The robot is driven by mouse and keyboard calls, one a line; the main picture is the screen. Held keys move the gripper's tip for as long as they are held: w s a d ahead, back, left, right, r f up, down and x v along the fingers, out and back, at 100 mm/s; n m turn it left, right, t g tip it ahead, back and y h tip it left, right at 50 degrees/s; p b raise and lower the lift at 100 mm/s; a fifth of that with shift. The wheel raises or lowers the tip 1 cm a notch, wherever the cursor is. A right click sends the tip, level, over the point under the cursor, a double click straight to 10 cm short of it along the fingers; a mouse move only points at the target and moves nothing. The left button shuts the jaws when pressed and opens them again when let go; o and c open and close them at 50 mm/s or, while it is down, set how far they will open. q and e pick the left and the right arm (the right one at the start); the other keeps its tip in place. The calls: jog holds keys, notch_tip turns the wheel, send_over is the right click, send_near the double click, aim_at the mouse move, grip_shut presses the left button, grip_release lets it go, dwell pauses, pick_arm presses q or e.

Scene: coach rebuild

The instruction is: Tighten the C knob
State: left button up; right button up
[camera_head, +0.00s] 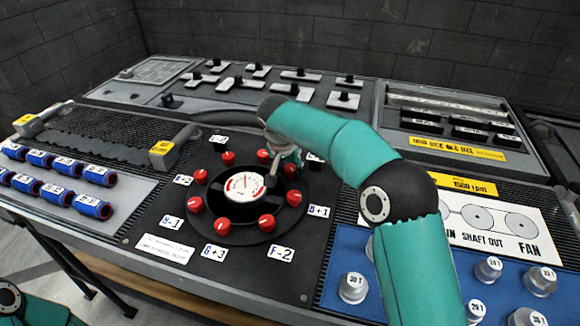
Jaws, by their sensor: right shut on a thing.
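A black round plate (230,212) carries a ring of red knobs around a white dial gauge (243,187). My right gripper (271,170) reaches down at the plate's far right side. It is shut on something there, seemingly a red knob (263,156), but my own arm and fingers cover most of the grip. No C label can be read; that area is partly behind my arm. The knobs at the near side stand free, such as the one by the G+3 label (214,252). My left gripper is out of view; only part of its arm shows at the lower left.
Blue cylinders (55,191) sit in rows at the left, beside a yellow-tagged lever (163,152). A blue panel (343,262) with silver numbered knobs lies at the right, below a white fan panel (500,218). Black handles (300,75) stand along the back.

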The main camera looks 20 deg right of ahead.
dwell(0.3)
jog(key=o, duration=1.1)
jog(key=shift+o, duration=0.2)
jog(key=v, duration=1.2)
jog(key=shift+w, duration=0.1)
